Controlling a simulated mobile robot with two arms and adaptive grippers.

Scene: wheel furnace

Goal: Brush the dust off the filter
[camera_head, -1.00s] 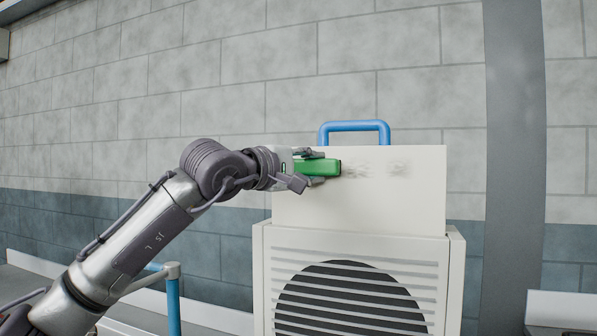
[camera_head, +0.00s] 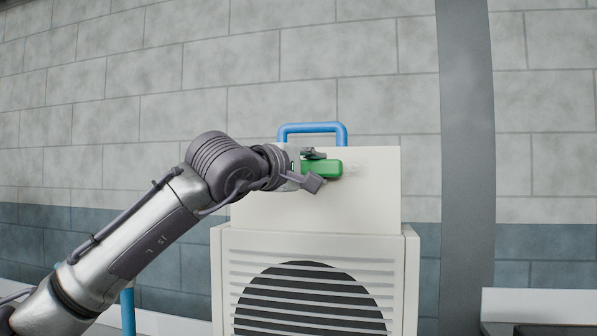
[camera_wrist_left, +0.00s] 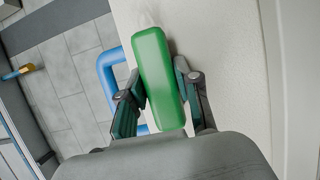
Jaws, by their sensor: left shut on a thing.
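The filter (camera_head: 300,205) is a flat off-white panel with a blue handle (camera_head: 312,128) on top, standing upright out of a slatted unit. A faint grey dust patch (camera_head: 354,172) shows on its upper part, just right of the brush. My left gripper (camera_head: 312,168) is shut on a green brush (camera_head: 328,169) in front of the upper filter. In the left wrist view the green brush (camera_wrist_left: 158,75) sits between both fingers, its far end close to the pale surface; whether it touches I cannot tell. My right gripper is not in view.
The off-white unit (camera_head: 409,280) with a dark round grille (camera_head: 305,300) stands below the filter. A grey pillar (camera_head: 467,150) rises to the right before a block wall. A blue post (camera_head: 128,312) stands at lower left.

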